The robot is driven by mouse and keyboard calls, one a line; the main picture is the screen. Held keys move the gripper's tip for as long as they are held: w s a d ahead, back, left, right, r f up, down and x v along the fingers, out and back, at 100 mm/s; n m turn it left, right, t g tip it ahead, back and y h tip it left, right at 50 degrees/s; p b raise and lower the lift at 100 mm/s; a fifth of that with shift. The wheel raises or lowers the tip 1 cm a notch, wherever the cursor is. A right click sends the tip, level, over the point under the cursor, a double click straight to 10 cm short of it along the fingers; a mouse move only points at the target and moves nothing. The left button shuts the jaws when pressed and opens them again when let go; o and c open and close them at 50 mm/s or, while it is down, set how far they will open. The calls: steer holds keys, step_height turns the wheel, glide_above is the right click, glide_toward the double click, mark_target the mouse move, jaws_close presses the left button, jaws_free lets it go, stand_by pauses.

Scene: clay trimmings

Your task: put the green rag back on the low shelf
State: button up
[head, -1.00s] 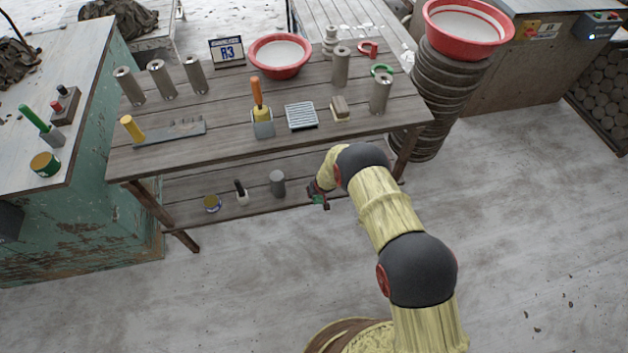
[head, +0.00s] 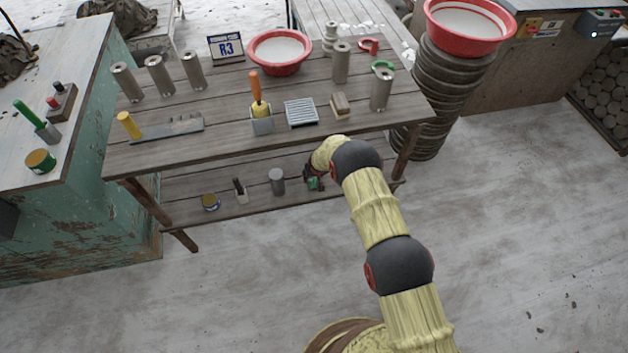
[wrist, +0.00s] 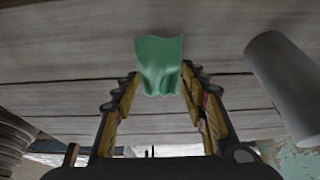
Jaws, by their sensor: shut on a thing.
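The green rag (wrist: 159,66) is held between the fingertips of my gripper (wrist: 158,84) in the wrist view. It spreads out beyond the tips against grey boards. My gripper (head: 312,176) is over the right part of the low shelf (head: 240,208), under the table top. I cannot tell whether the rag touches the shelf boards.
A grey cylinder (head: 277,182) stands on the low shelf just left of my gripper; it also shows in the wrist view (wrist: 290,88). The table top (head: 200,150) is above, and a table leg (head: 404,152) is to the right.

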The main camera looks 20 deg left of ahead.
step_height(320, 180, down, 2)
steer(key=shift+f+b, duration=0.1)
steer(key=shift+b, duration=0.2)
steer(key=o, duration=1)
steer(key=p+v, duration=0.5)
steer(key=v, duration=0.7)
